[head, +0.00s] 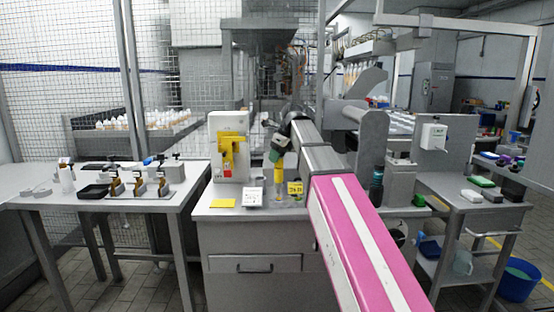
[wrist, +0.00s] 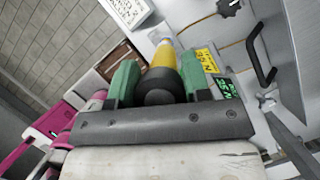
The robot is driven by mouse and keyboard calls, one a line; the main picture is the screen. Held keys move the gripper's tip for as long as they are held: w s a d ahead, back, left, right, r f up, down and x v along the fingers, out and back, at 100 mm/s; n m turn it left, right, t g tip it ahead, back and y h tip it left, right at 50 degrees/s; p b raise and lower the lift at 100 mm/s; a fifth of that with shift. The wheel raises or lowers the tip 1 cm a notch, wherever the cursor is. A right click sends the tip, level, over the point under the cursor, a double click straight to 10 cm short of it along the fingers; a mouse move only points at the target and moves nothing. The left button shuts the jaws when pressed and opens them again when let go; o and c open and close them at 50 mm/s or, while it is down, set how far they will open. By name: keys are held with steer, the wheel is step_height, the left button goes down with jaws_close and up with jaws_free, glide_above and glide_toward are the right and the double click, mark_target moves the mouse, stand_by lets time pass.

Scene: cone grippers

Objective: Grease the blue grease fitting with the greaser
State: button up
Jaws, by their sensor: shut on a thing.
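My gripper (head: 277,152) is over the middle grey cabinet in the head view, pointing down. In the wrist view its green fingers (wrist: 161,70) are shut on the greaser, one on each side. The greaser has a yellow body (wrist: 165,54), a round black end towards the wrist camera and a pale far end. Its yellow body also shows below my gripper in the head view (head: 278,174). I cannot make out the blue grease fitting in either view. I cannot tell whether the greaser's far end touches anything.
On the cabinet top (head: 222,201) stand a white box with a yellow part (head: 229,150), a small white labelled box (head: 252,197) and a yellow label (head: 295,188). A left table (head: 30,203) holds several small devices. A right cart (head: 460,200) holds boxes. My pink arm covers the cabinet's right side.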

steer(key=shift+r, duration=2.3)
